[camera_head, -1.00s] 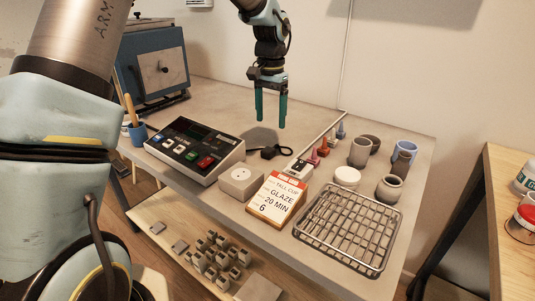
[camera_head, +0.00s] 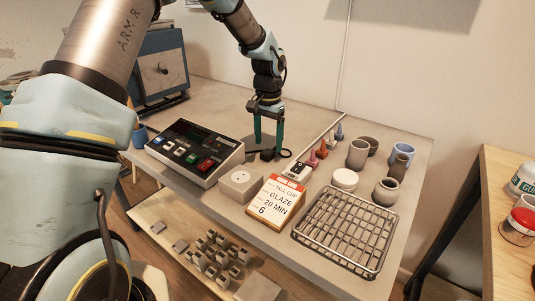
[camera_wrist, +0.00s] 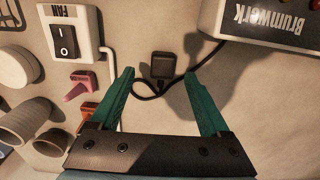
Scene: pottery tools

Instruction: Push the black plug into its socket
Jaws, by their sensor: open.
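The black plug (camera_wrist: 163,65) lies on the worktop with its dark cord curling beside it. In the head view the plug (camera_head: 267,155) is partly hidden by my fingers. The socket is a pale box with a round outlet (camera_head: 240,179), in front of the plug and beside the control box; I do not see it in the wrist view. My gripper (camera_head: 268,148) points down over the plug, open. In the wrist view its teal fingertips (camera_wrist: 159,74) are spread either side of the plug, with gaps showing. I cannot tell their exact height above the worktop.
The control box (camera_head: 195,150) stands left of the plug. A white FAN switch (camera_head: 297,170), coloured cones (camera_head: 322,150), pots (camera_head: 358,153) and a wire rack (camera_head: 345,230) are to the right. A glaze card (camera_head: 268,200) stands next to the socket.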

